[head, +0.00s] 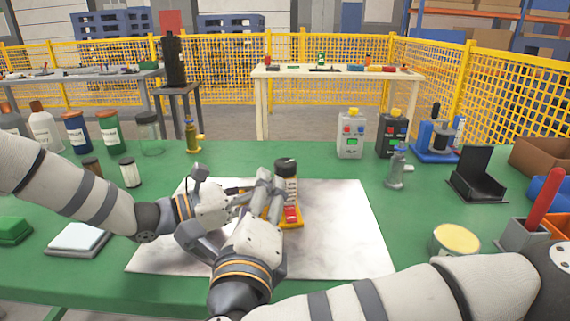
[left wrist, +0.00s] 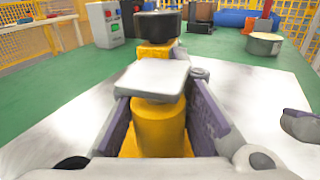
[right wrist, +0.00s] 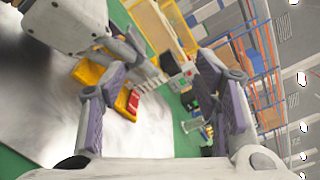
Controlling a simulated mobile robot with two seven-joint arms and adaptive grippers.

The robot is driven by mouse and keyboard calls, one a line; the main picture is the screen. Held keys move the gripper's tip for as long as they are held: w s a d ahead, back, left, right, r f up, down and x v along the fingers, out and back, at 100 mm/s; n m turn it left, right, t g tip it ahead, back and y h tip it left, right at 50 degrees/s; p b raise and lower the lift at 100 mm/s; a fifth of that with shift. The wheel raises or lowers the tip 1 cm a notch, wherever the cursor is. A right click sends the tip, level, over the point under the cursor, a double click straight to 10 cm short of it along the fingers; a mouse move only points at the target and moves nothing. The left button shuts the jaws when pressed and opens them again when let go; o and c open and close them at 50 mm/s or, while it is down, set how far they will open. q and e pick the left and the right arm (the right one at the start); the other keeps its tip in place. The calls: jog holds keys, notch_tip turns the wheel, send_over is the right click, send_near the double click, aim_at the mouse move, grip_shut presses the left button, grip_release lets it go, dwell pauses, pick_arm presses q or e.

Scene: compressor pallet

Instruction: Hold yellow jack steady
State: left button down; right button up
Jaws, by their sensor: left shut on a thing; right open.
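The yellow jack (head: 296,222) stands on the white sheet, with a yellow base, a red part at its front and a dark round top. In the left wrist view, the pads of my left gripper (left wrist: 160,115) are on both sides of the yellow cylinder of the jack (left wrist: 158,132). My left gripper (head: 246,203) is shut on it from the left. My right gripper (right wrist: 166,100) is open and empty, close to the jack. The yellow base and red part also show in the right wrist view (right wrist: 90,75). The two grippers hide part of the jack in the head view.
The white sheet (head: 350,245) lies on the green table (head: 320,160). Bottles (head: 110,132) stand at the back left. Grey and black boxes with buttons (head: 350,135) stand behind. A round tin (head: 456,238), a black holder (head: 476,180) and bins are at the right.

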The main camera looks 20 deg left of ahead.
aim_at(284, 168)
jog(key=w+m, duration=0.6)
jog(key=w+m+h, duration=0.1)
jog(key=w+m, duration=0.5)
jog(key=w, duration=0.1)
jog(key=shift+w+d+r+t, duration=0.1)
jog(key=shift+w+d+t, duration=0.1)
jog(key=shift+w+t, duration=0.1)
jog(key=shift+m+h, duration=0.3)
jog(key=shift+h, duration=0.1)
jog(key=c, duration=1.2)
